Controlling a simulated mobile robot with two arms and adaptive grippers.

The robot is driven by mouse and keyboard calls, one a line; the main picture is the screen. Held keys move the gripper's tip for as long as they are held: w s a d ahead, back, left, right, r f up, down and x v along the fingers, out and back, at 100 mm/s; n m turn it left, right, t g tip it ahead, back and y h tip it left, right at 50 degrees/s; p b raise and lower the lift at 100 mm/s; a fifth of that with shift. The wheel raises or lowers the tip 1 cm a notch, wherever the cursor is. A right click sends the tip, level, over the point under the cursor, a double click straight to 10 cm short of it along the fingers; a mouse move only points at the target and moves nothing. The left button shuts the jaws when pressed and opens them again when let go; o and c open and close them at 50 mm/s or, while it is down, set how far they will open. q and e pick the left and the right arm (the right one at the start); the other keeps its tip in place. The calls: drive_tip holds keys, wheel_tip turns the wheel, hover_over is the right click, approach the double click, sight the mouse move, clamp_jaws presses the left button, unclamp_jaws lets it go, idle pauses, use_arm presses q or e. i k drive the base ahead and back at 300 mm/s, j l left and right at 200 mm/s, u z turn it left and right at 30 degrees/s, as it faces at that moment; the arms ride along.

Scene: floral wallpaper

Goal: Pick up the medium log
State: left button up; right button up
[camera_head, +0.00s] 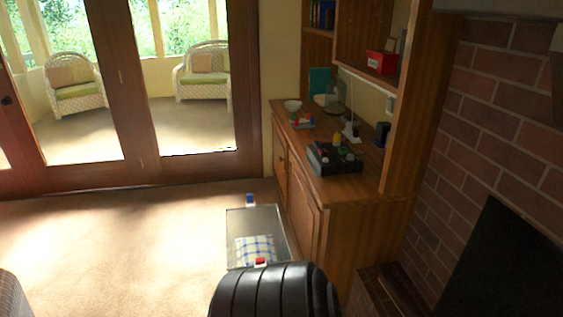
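No log can be made out clearly in the head view. At the bottom right a brick hearth (368,292) shows beside a large dark panel (500,270). A brownish strip lies between them, and I cannot tell whether it is a log or part of the hearth. Neither of my grippers is in view, so how they stand to any log cannot be seen.
A wooden cabinet (355,225) with cluttered top stands right of centre, before a brick wall (485,120). A shallow tray (236,228) holding a checked cloth (255,249) is beside it. Carpet (120,240) at left is mostly clear. A black ribbed shape fills the bottom centre.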

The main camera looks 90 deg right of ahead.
sight(406, 306)
drive_tip(key=l+z, duration=0.15)
drive_tip(key=z, duration=0.3)
drive_tip(key=l+z, duration=0.2)
drive_tip(key=z, duration=0.25)
drive_tip(key=i+l+z, duration=0.1)
drive_tip(key=z, duration=0.35)
drive_tip(key=l+z, duration=0.15)
drive_tip(key=z, duration=0.3)
drive_tip(key=i, duration=0.05)
